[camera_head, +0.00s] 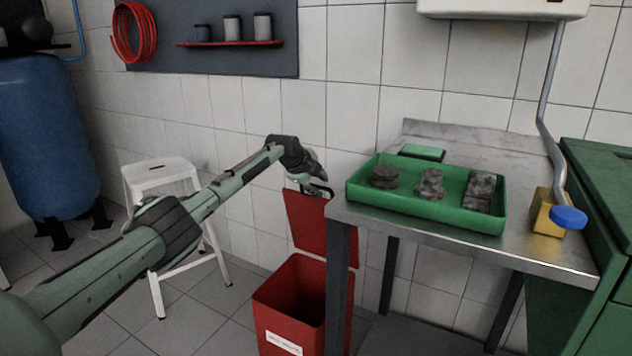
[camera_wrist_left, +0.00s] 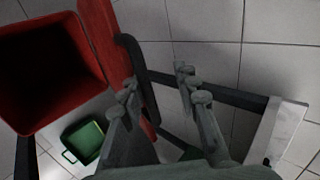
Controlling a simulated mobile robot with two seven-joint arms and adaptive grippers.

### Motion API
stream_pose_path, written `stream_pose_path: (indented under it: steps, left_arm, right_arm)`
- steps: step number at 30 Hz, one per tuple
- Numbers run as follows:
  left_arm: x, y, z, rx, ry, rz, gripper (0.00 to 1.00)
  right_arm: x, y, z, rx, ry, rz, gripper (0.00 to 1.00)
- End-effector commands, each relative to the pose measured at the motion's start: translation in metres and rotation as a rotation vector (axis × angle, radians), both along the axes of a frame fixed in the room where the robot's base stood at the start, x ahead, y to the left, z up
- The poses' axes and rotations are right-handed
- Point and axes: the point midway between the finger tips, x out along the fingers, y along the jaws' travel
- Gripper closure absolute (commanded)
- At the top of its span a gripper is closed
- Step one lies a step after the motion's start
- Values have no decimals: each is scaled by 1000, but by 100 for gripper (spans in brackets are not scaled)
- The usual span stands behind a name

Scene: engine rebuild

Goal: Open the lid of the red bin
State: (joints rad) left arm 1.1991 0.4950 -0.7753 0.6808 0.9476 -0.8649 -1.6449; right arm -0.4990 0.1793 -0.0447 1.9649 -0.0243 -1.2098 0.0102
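The red bin (camera_head: 277,316) stands on the floor beside the workbench. Its lid (camera_head: 306,222) stands up, and the dark inside of the bin shows. My left gripper (camera_head: 318,189) is at the top edge of the lid. In the left wrist view the bin (camera_wrist_left: 45,72) gapes at the left, with the lid (camera_wrist_left: 108,35) nearly edge-on. A black handle (camera_wrist_left: 138,72) sticks out from the lid. The fingers of my left gripper (camera_wrist_left: 160,92) are apart, and the handle shows between them, closer to the left finger. Contact is unclear. My right gripper is not in view.
A metal workbench (camera_head: 460,251) stands close right of the bin and bears a green tray (camera_head: 470,220) with metal parts. A white stool (camera_head: 155,170) stands behind my left arm. The tiled wall (camera_head: 350,110) is close behind the lid. A green crate (camera_wrist_left: 82,140) shows in the wrist view.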

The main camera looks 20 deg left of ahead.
Motion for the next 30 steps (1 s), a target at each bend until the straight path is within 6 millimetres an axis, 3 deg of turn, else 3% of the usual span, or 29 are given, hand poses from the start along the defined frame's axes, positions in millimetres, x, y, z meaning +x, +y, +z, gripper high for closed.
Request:
stream_pose_path:
  steps: [7,21,30]
  left_arm:
    - [-16,1,16,0,-4,-3,69]
    - [-77,7,76,0,-3,0,69]
    - [-86,7,84,-1,-1,1,69]
  right_arm:
    - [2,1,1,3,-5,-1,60]
    - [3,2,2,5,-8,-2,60]
    - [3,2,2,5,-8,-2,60]
